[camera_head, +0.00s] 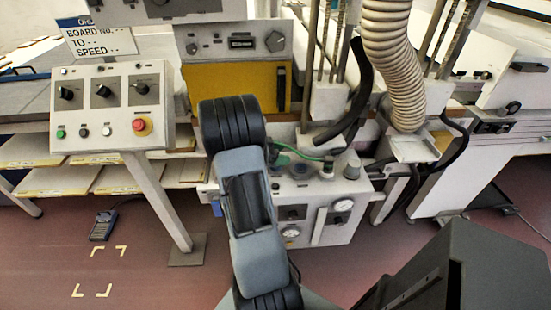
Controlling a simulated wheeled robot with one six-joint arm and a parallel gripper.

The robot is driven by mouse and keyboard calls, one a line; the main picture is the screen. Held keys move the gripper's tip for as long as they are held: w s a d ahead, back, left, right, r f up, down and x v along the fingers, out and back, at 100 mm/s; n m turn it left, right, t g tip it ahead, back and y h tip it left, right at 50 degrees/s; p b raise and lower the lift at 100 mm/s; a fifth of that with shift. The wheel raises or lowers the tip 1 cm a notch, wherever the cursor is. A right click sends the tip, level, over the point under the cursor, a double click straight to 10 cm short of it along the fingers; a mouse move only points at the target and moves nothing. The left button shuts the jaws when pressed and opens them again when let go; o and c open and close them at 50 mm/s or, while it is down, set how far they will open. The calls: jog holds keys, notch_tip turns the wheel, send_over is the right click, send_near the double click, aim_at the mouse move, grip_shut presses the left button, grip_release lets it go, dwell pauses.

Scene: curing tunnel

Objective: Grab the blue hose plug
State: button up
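A small blue part (217,208) shows at the left end of the pneumatic unit (345,226), just left of my arm. It may be the blue hose plug, but it is too small and partly covered to be sure. A green hose (284,148) curves over the top of the unit to a dark fitting (327,168). My grey and black arm rises in front of the unit and hides its left part. My gripper does not show, so its hold and its distance from the blue part cannot be seen.
A control box (110,106) with a red stop button stands at left. A ribbed duct (395,65) and black hose (354,100) hang above the unit. A leg (160,205) stands left of my arm.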

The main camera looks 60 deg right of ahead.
jog(key=c, duration=1)
jog(key=shift+r, duration=0.1)
